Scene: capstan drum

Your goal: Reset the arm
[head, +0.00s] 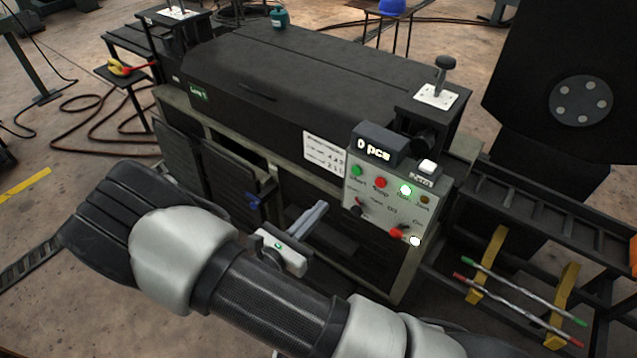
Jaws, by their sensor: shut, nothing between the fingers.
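My gripper (318,209) shows in the head view in front of the dark machine, left of its control box. Its grey fingers are together and hold nothing. They point up and to the right, and look apart from the machine front, though the depth is hard to tell. My white and black arm crosses the lower part of the view, bent at the left. It hides part of the machine's lower front and the floor.
The control panel (388,202) has coloured buttons, knobs and a "0 pcs" display (374,147). A lever (443,75) stands above it. A rack with coloured rods (520,300) is at the right. Hoses (95,115) lie on the floor at the left.

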